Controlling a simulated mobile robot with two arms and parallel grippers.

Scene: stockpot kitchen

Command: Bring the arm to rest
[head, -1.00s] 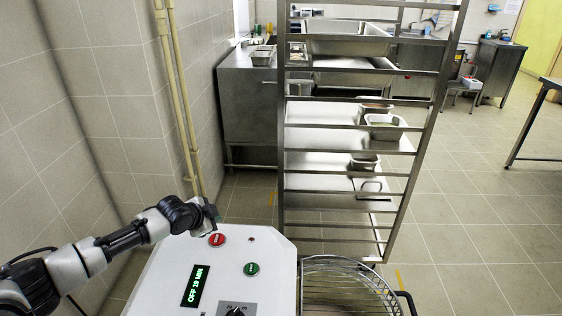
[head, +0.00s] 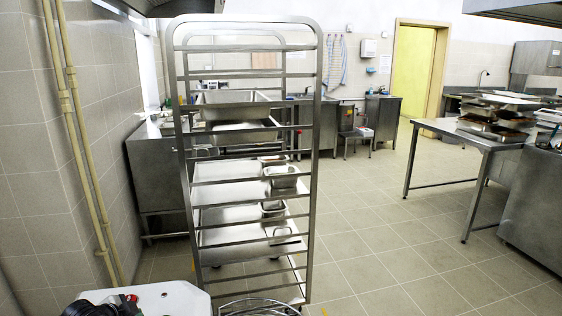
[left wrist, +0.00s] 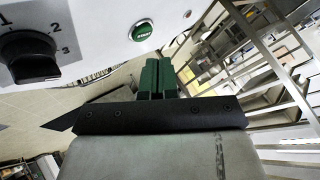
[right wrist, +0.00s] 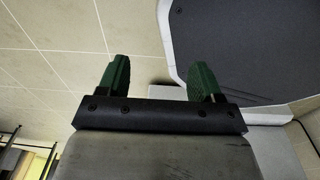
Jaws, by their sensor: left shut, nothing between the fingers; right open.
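My left gripper (left wrist: 158,78) shows in the left wrist view with its green fingers together and nothing between them. It is close to the white machine panel (left wrist: 95,30), below a green START button (left wrist: 142,30) and a black dial (left wrist: 30,57). The right arm is out of the head view.
A tall metal rack (head: 312,180) with trays and pans stands just beyond the machine (head: 165,300). A tiled wall with pipes (head: 75,130) is on the left. A steel table (head: 450,135) stands at the right. The floor (head: 400,250) between is clear.

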